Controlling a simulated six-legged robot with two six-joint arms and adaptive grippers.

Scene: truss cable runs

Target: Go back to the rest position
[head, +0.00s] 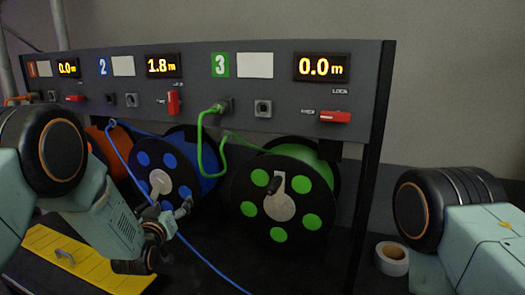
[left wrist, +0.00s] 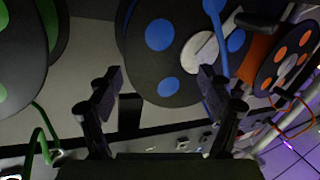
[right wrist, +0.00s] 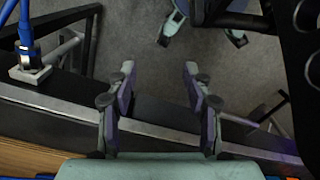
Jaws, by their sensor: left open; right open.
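My left gripper (head: 170,222) hangs in front of the blue cable reel (head: 200,165), its fingers apart. In the left wrist view my left gripper (left wrist: 158,88) is open with nothing between its fingers, and the blue-dotted reel (left wrist: 165,60) lies beyond them. My right gripper (right wrist: 157,85) is open and empty in the right wrist view, above a dark beam (right wrist: 160,112) and grey floor. In the head view only the upper part of my right arm shows at the right edge, and its gripper is out of the picture.
A panel (head: 200,85) carries numbered displays, sockets and red switches. A green reel (head: 285,195) with a green cable plugged above it stands at centre. A blue cable (head: 205,258) runs down across the front. A yellow lid (head: 65,262) lies lower left; a tape roll (head: 392,258) sits right.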

